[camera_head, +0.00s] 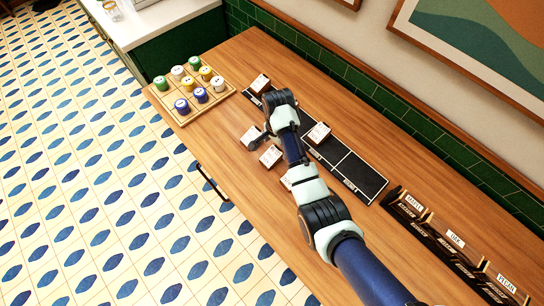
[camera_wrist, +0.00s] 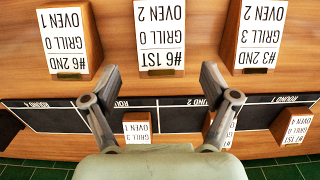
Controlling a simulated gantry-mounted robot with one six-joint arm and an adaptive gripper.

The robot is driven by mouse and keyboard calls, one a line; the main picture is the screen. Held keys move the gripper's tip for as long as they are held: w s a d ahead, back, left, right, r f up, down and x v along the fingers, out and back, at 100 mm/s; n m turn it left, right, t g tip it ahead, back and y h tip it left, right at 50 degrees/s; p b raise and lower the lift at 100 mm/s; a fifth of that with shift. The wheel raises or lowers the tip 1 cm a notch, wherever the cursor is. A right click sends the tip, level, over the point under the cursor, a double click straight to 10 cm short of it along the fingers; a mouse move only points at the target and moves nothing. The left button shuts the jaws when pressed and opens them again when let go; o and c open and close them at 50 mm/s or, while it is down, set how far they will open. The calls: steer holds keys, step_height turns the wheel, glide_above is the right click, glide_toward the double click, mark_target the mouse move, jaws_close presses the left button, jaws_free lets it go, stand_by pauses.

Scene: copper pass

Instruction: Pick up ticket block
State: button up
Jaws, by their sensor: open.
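The ticket blocks are wooden with white printed faces. In the wrist view a row of three shows at the top: a "#6 2ND" block (camera_wrist: 68,40), a "#6 1ST" block (camera_wrist: 160,37) and a "#3 2ND" block (camera_wrist: 258,37). My gripper (camera_wrist: 160,72) is open and empty; its fingertips lie either side of the lower part of the "#6 1ST" block in the picture, with the height between them unclear. In the head view my gripper (camera_head: 262,138) is beside the front blocks (camera_head: 271,157), partly hidden by my arm.
A black strip (camera_head: 360,176) with round labels lies along the wall side, with several ticket blocks on it, including a "#7 1ST" block (camera_wrist: 293,126). A wooden tray (camera_head: 224,94) of coloured pots stands far left. Dark labelled holders (camera_head: 440,243) stand at the right.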

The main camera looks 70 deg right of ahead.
mark_target(275, 151)
step_height(275, 151, down, 5)
steer(key=shift+w+a+b, duration=0.15)
steer(key=shift+b, duration=0.3)
steer(key=c, duration=1.3)
step_height(275, 151, up, 20)
steer(key=p, duration=0.9)
steer(key=shift+r, duration=0.1)
